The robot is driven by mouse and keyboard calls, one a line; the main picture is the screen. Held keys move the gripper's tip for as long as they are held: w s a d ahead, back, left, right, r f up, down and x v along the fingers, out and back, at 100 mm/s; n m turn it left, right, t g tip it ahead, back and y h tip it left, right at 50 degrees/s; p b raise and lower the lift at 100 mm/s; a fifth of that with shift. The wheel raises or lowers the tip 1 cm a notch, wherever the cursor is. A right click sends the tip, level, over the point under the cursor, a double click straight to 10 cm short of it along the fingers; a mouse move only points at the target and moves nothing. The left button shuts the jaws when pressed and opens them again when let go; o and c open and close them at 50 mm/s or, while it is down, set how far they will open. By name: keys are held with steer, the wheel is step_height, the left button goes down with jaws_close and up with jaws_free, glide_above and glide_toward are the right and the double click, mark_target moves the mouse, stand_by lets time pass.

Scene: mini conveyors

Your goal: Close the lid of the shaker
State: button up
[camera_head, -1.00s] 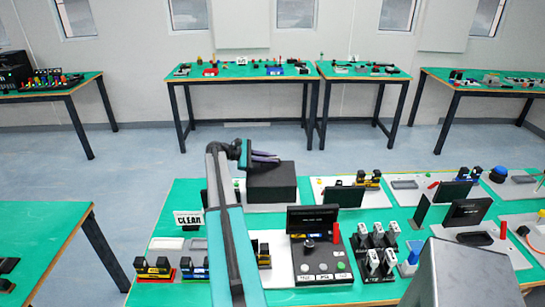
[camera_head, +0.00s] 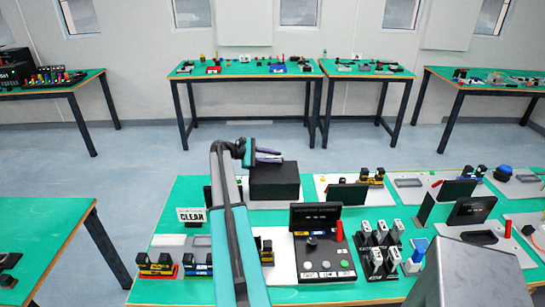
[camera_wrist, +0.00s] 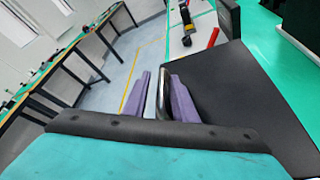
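The shaker appears to be the black box (camera_head: 274,185) on the green table, just beyond my arm in the head view. In the wrist view its dark flat top (camera_wrist: 245,95) fills the right side. My gripper (camera_head: 268,156) is at the upper left edge of the box, with its purple fingers pointing right over it. In the wrist view the gripper (camera_wrist: 161,98) has its fingers apart, with a thin grey metallic strip (camera_wrist: 162,92) showing between them. I cannot tell whether the strip touches either finger. The hinge and lid seam are not clear.
A control panel (camera_head: 325,262) with a black screen (camera_head: 315,217) stands in front of the box. A "CLEAN" sign (camera_head: 191,215) stands left of my arm. Racks and other devices crowd the table to the right. Open floor (camera_head: 150,160) lies behind the table.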

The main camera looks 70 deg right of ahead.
steer(key=shift+a+f, duration=0.1)
steer(key=shift+f, duration=0.1)
steer(key=shift+a, duration=0.1)
steer(key=shift+w+a, duration=0.1)
steer(key=shift+w, duration=0.05)
steer(key=b+v, duration=0.4)
steer(key=v, duration=0.9)
steer(key=shift+r, duration=0.35)
